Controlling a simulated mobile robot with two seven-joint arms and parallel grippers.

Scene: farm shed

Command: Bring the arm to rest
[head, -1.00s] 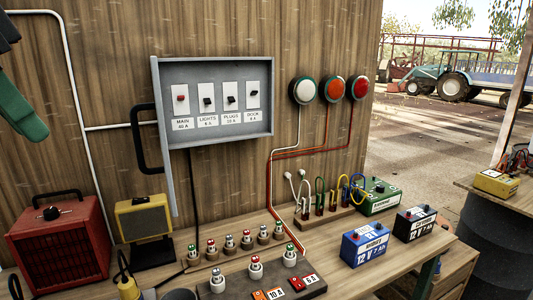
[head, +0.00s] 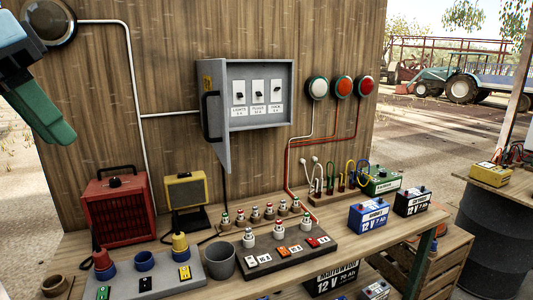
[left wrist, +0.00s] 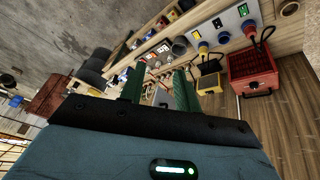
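My left gripper (head: 62,138) is raised at the upper left of the head view, with green fingers pointing down and right. In the left wrist view its two fingers (left wrist: 158,90) stand apart with nothing between them, so it is open and empty. It hangs in front of the wall, left of the switch box (head: 262,93) and apart from it. My right gripper is in neither view.
Below stands a bench (head: 345,243) with a red heater (head: 118,215), a yellow lamp (head: 185,190), a grey cup (head: 221,261), a socket strip (head: 210,282) and batteries (head: 368,217). A round wall lamp (head: 50,22) is close behind my left arm. Open ground lies at the right.

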